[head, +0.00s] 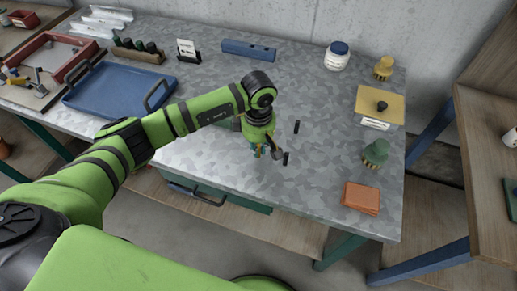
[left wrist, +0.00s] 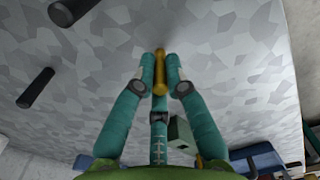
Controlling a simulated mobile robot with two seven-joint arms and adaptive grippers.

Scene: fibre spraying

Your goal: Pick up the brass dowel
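My right gripper is not in view.
Two dark pegs lie close by, one (head: 296,127) behind and one (head: 285,158) right beside the gripper. On the grey table (head: 225,168) stand a blue tray (head: 105,92), a yellow board (head: 380,101), a green knobbed piece (head: 375,152) and orange squares (head: 361,198).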

